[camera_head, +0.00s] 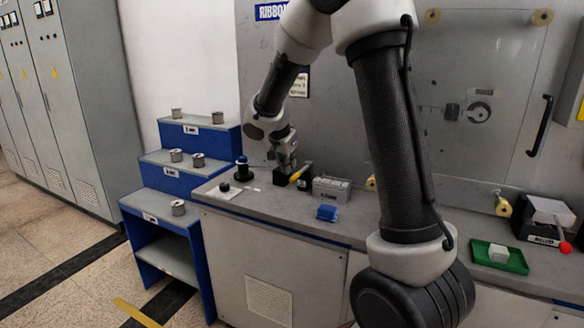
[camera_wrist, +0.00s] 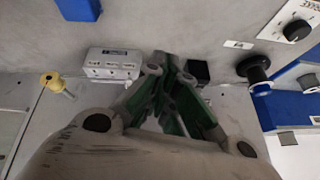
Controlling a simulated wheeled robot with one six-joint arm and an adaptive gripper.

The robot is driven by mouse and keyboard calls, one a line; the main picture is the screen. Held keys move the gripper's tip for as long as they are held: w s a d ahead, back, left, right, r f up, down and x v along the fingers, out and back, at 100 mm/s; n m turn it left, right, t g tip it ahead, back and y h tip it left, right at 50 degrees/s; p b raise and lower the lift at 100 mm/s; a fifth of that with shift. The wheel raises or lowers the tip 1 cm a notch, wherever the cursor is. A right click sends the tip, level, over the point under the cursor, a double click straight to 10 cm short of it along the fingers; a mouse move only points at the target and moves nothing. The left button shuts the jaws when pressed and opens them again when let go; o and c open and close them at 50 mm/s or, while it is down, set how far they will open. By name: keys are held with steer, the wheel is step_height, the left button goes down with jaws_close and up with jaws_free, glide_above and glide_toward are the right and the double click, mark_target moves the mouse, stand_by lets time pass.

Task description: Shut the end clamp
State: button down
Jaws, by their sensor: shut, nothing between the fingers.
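A small black block with a yellow lever (camera_head: 298,173) sits on the grey bench; it looks like the end clamp. The lever is tilted, its upper end toward the right. My gripper (camera_head: 284,168) is low over the bench, right beside the block's left side; I cannot tell whether it touches the lever. In the wrist view, my gripper (camera_wrist: 174,72) has its green-padded fingers together with nothing between them. A black block (camera_wrist: 199,72) shows just beyond the fingertips, partly hidden by them. The yellow lever is not visible in that view.
A grey labelled box (camera_head: 332,189) stands right of the clamp, also in the wrist view (camera_wrist: 112,64). A blue block (camera_head: 327,212) lies in front. A black post (camera_head: 242,168) and a dial plate (camera_head: 226,189) are on the left. A green tray (camera_head: 499,256) is far right.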

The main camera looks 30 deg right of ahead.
steer(key=shift+s+a+r, duration=0.3)
steer(key=shift+s+a, duration=0.45)
steer(key=shift+a, duration=0.15)
steer(key=shift+s+a+r, duration=0.25)
steer(key=shift+s+a, duration=0.5)
steer(key=shift+a, duration=0.1)
